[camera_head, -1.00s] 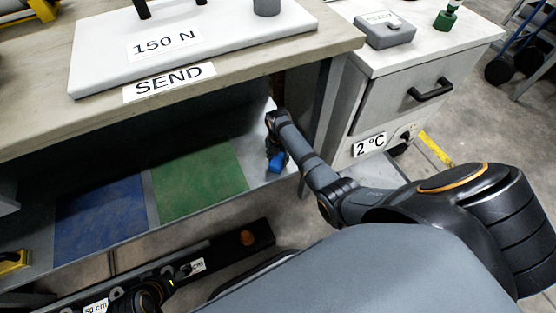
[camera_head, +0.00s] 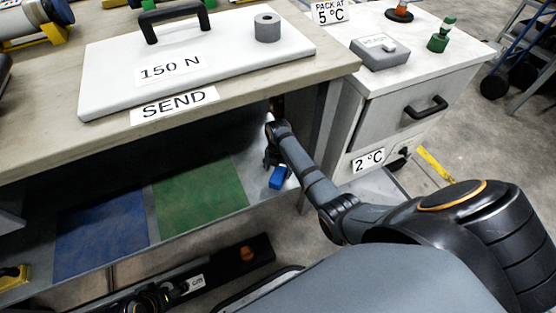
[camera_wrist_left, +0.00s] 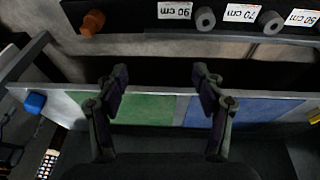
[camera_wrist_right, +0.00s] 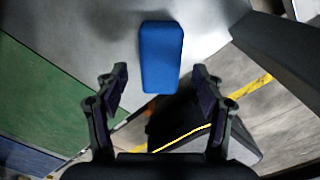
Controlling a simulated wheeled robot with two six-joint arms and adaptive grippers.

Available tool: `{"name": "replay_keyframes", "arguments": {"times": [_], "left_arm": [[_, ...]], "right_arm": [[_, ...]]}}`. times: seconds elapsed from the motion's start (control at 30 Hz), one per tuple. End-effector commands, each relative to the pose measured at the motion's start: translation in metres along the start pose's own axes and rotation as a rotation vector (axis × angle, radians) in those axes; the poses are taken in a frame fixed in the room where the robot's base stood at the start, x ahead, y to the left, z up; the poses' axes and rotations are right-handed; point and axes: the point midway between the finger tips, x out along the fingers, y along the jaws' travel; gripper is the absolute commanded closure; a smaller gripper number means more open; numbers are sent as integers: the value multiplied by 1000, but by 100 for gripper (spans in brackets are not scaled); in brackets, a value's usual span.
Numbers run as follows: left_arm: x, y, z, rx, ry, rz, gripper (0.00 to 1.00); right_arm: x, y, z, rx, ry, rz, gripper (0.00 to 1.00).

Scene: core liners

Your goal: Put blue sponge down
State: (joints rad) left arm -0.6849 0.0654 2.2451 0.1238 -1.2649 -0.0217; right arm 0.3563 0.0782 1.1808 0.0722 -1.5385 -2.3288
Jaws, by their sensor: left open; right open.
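The blue sponge (camera_head: 278,177) lies on the bare grey part of the lower shelf (camera_head: 222,222), right of the green mat. In the right wrist view the blue sponge (camera_wrist_right: 161,56) lies just ahead of my right gripper (camera_wrist_right: 160,84), whose fingers are spread and empty. In the head view my right gripper (camera_head: 271,158) is beside the sponge, apart from it and partly dark. The left wrist view shows the sponge (camera_wrist_left: 35,102) at the left end of the shelf. My left gripper (camera_wrist_left: 159,82) is open and empty.
A green mat (camera_head: 200,196) and a blue mat (camera_head: 101,226) lie on the shelf. The worktop (camera_head: 40,137) overhangs it. A drawer cabinet (camera_head: 385,120) stands at right. A dark rail (camera_head: 225,262) runs in front, below the shelf.

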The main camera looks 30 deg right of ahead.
Motion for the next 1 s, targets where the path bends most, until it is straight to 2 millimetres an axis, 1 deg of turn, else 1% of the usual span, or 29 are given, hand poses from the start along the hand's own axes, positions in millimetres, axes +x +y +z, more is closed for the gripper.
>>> {"name": "replay_keyframes", "arguments": {"times": [0.03,0.1,0.23,0.33,0.4,0.5,1.0], "left_arm": [[-14,-1,-4,2,-26,-8,31],[-24,-4,-4,4,-69,-22,31],[-39,-8,-3,4,-133,-43,31],[-40,-11,-1,2,-162,-53,31],[-41,-13,-1,1,-174,-58,31],[-41,-14,0,1,-181,-62,31],[-40,-14,0,1,-183,-61,31]], "right_arm": [[-21,0,1,0,-2,2,31],[-39,0,0,0,-2,2,31],[-66,0,0,1,-1,0,31],[-79,0,0,1,0,0,31],[-85,0,0,1,-1,0,31],[-88,0,0,1,0,-1,31],[-87,0,0,0,1,-1,31]]}}
